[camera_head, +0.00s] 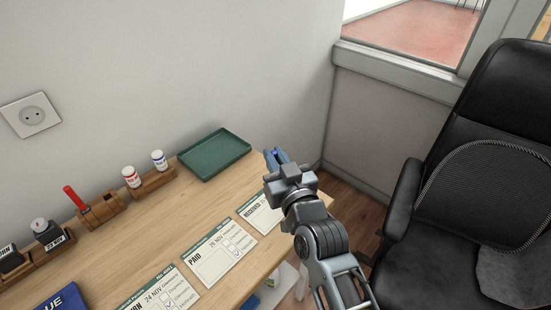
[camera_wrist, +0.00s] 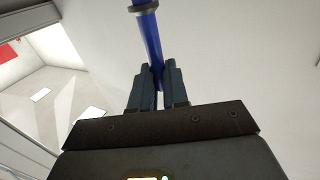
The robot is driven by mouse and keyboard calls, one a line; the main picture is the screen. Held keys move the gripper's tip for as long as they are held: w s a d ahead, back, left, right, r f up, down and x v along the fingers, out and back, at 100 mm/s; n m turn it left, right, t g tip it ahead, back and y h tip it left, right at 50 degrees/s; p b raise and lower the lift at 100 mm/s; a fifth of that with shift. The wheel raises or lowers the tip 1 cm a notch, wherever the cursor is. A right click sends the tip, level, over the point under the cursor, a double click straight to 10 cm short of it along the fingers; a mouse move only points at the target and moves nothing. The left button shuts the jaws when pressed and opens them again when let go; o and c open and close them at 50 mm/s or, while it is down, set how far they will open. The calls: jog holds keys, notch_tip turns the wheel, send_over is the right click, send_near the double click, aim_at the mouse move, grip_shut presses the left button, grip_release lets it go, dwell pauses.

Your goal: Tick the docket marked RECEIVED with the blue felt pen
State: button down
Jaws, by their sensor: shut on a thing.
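The RECEIVED docket (camera_head: 258,216) is a white card with a green top edge, lying on the wooden counter. Its right part is hidden behind my gripper, so I cannot see its boxes clearly. My gripper (camera_head: 277,158) is above the counter's right end, beyond the docket and apart from it. The blue felt pen (camera_wrist: 149,35) is between the closed fingers in the wrist view, where my gripper (camera_wrist: 156,78) is shut on it. A grey ring shows around the pen. Its writing tip cannot be made out.
The PAID docket (camera_head: 216,258) and another docket (camera_head: 157,296) lie to the left, with marks in their boxes. A green tray (camera_head: 214,154), a wooden holder with two small bottles (camera_head: 153,183), a red pen (camera_head: 74,197) and stamps (camera_head: 47,235) line the back. A black chair (camera_head: 455,215) stands right.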

jog(key=shift+r+p, duration=1.1)
jog(key=shift+r, duration=0.35)
